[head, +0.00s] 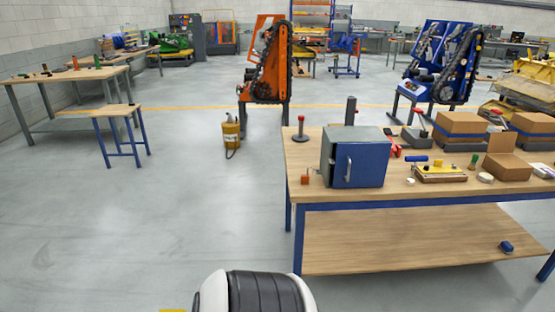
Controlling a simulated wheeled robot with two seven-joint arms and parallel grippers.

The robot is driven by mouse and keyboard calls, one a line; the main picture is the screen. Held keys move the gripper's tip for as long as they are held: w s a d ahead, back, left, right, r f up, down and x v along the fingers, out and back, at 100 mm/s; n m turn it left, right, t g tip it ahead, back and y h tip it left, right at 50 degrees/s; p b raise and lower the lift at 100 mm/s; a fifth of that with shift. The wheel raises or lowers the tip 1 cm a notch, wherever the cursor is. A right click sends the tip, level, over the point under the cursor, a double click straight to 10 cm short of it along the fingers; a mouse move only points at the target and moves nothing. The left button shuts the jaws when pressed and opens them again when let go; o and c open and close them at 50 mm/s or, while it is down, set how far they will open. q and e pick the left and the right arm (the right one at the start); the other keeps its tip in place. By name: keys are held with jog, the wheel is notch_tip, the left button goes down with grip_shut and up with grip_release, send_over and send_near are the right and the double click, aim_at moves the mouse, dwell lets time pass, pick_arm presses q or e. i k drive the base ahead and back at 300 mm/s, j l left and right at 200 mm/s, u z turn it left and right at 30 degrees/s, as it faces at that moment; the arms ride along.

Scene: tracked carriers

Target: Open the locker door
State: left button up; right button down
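The locker (334,152) is a small grey box on the near left part of the wooden workbench. Its blue door (368,166) faces me and looks closed. A pale vertical handle (348,168) stands out near the left edge of the door. Neither of my grippers is in view. A white and black part of my own body shows at the bottom of the head view, well apart from the locker.
The workbench (420,193) also carries a red-topped post (301,138), a small orange block (305,180), a yellow-topped tool (440,172) and cardboard boxes (462,128) to the right. Open grey floor (170,220) lies left of it. A yellow canister (231,133) stands behind.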

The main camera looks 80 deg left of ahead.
aim_at(357, 165)
jog(key=u, duration=1.95)
